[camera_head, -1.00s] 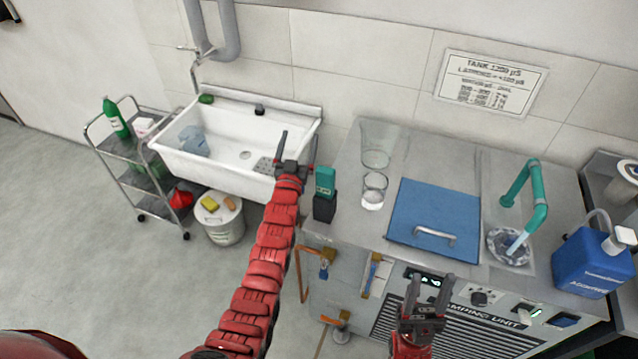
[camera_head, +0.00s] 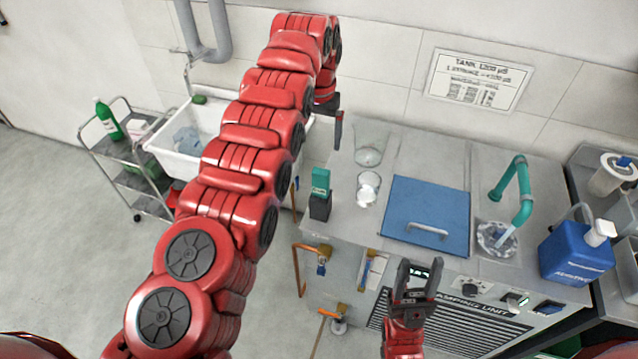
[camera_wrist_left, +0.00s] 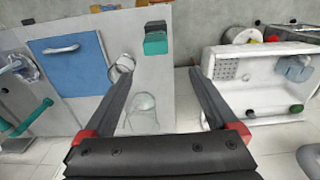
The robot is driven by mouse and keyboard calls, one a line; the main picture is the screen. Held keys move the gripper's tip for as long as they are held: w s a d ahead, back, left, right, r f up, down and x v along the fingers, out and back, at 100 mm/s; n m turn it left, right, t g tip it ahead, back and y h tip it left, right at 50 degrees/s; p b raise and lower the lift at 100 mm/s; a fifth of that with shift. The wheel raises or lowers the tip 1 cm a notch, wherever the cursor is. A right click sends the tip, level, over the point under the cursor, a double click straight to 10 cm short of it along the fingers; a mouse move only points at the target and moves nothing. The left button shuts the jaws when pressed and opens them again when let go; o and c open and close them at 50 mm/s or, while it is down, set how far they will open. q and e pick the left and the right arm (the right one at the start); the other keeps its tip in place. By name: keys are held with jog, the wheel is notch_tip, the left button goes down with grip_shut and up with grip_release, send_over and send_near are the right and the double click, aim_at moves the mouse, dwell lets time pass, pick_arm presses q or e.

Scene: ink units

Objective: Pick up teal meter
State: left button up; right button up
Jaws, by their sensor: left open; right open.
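The teal meter (camera_head: 320,181) stands upright in a dark holder (camera_head: 320,206) at the left front edge of the steel counter. It also shows in the left wrist view as a teal block (camera_wrist_left: 156,44), ahead of and between the fingers. My left gripper (camera_head: 338,128) hangs above the counter's left edge, behind the meter in the head view and apart from it; its fingers (camera_wrist_left: 165,95) are spread and empty. My right gripper (camera_head: 419,276) is open and empty in front of the counter's control panel.
Two glass beakers (camera_head: 368,188) stand right of the meter. A blue lid (camera_head: 428,212) with a handle, a teal pipe (camera_head: 521,185) and a blue jug (camera_head: 577,252) are further right. A white sink (camera_head: 170,165) lies to the left.

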pick_arm(q)
jog(key=b, duration=0.6)
send_over(319, 171)
notch_tip(319, 171, down, 6)
jog(key=shift+r, duration=0.1)
jog(key=shift+w+f+b, duration=0.1)
jog(key=shift+f+b, duration=0.25)
jog(key=shift+f, duration=0.35)
notch_tip(319, 171, down, 4)
jog(key=shift+r+p, duration=0.25)
jog(key=shift+p, duration=0.9)
jog(key=shift+f, duration=0.5)
jog(key=f+p, duration=0.1)
jog(key=f, duration=0.1)
jog(key=f+p, duration=0.1)
jog(key=shift+d+f+p, duration=0.15)
jog(key=shift+d+p, duration=0.1)
jog(key=shift+p, duration=0.1)
jog(key=shift+f, duration=0.9)
grip_shut()
jog(key=shift+r, duration=0.15)
